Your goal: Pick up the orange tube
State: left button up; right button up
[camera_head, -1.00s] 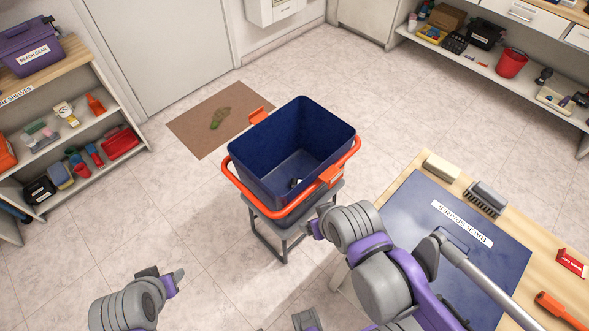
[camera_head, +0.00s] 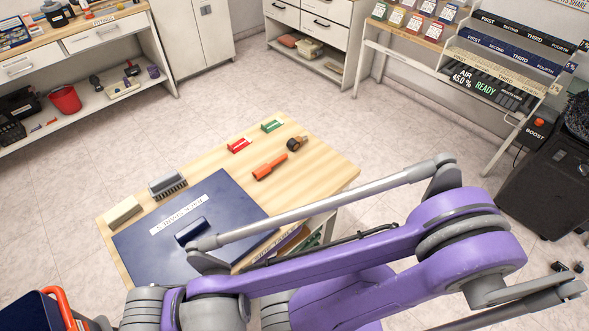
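An orange tube (camera_head: 270,166), with one end wider than the other, lies on its side on the wooden side table (camera_head: 325,160). Nothing touches it that I can see. My purple and grey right arm crosses the lower part of the view, in front of the table's near side. Its gripper is not visible. My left gripper is out of view.
Near the tube are a black and orange roll (camera_head: 296,144), a red box (camera_head: 239,146) and a green box (camera_head: 272,126). A dark blue panel (camera_head: 225,215), a brush (camera_head: 167,186) and a pale block (camera_head: 123,213) are to the left. A blue tub (camera_head: 38,312) is at bottom left.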

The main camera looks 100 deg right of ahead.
aim_at(266, 168)
jog(key=z, duration=3.1)
